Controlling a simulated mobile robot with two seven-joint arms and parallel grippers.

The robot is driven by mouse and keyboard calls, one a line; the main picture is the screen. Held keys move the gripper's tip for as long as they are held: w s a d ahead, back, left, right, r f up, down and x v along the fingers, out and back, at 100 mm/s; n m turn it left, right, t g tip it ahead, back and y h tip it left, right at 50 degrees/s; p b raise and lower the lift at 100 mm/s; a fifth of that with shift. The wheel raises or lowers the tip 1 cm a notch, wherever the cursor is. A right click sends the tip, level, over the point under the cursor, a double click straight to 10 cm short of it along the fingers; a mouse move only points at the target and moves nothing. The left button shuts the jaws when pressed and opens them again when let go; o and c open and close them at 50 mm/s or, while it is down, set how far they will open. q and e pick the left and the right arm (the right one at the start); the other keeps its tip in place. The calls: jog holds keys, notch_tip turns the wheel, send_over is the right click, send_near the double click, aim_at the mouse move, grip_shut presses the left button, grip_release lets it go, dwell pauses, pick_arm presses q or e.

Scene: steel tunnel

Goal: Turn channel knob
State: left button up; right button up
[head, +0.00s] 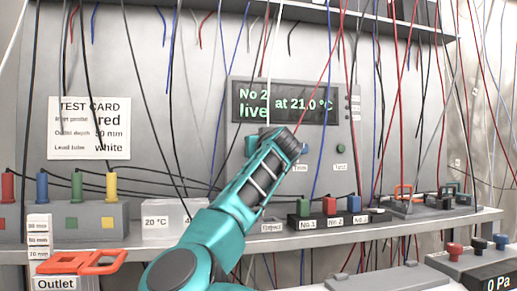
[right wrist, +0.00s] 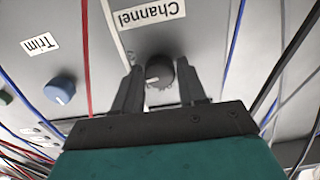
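The channel knob (right wrist: 159,71) is dark and round with a light pointer mark, on a grey panel beside the "Channel" label (right wrist: 147,13), which appears upside down in the right wrist view. My right gripper (right wrist: 160,66) has one finger on each side of the knob. The gaps are too small to tell whether the fingers touch it. In the head view, my teal right arm reaches up to the panel, and its gripper (head: 285,143) hides the knob. The display (head: 287,103) above reads "No 2 live at 21.0 °C". My left gripper is not in view.
A blue Trim knob (right wrist: 60,90) sits beside the Channel knob. A green knob (head: 340,149) is farther right. Many wires hang around the arm.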

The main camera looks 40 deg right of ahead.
jog(key=c, duration=0.6)
jog(key=shift+c, duration=0.2)
jog(key=shift+m+p, duration=3.1)
jog(key=shift+m, duration=0.8)
jog(key=o, duration=1)
jog(key=shift+o, duration=0.2)
jog(key=shift+s, duration=0.15)
